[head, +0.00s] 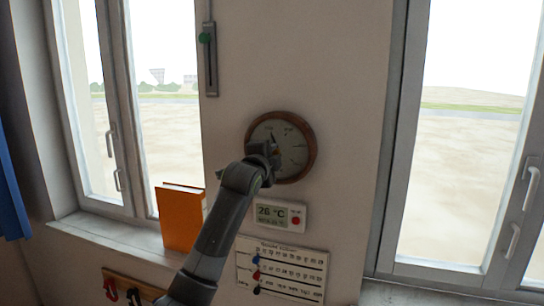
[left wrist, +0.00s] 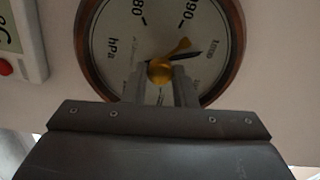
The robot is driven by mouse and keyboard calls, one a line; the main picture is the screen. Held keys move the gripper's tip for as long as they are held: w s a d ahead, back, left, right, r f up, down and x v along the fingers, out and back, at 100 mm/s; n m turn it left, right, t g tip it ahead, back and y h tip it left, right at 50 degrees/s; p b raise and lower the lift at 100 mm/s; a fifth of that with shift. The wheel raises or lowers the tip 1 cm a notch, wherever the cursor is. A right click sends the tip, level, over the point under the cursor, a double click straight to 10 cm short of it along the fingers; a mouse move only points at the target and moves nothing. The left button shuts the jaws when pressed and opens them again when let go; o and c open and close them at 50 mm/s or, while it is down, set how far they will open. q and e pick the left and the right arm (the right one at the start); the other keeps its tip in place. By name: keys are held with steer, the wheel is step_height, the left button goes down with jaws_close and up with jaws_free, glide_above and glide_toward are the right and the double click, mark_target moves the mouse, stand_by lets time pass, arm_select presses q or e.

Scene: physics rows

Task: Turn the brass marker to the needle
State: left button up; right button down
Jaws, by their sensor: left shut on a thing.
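A round barometer (head: 291,135) with a brown wooden rim and a pale dial hangs on the wall in the head view. It fills the upper middle of the left wrist view (left wrist: 120,38). My left gripper (head: 268,153) is at the dial centre, with its fingers shut on the brass knob (left wrist: 160,71). In the left wrist view the brass marker (left wrist: 182,45) points up and right from the knob. The dark needle (left wrist: 197,54) points more to the right, a small angle from the marker. My gripper hides part of the dial. My right gripper is not in view.
A thermometer display (head: 270,213) with a red button is just below the barometer, above a white chart panel (head: 282,268) with coloured pegs. An orange book (head: 181,218) stands on the left sill. Windows flank the wall.

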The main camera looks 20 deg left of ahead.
arm_select(q)
steer(key=m, duration=0.5)
steer(key=shift+f, duration=0.1)
steer(key=shift+m, duration=0.4)
steer(key=o, duration=1)
steer(key=shift+s, duration=0.1)
steer(key=s+b, duration=0.8)
steer(key=s, duration=0.9)
steer(key=shift+a, duration=0.25)
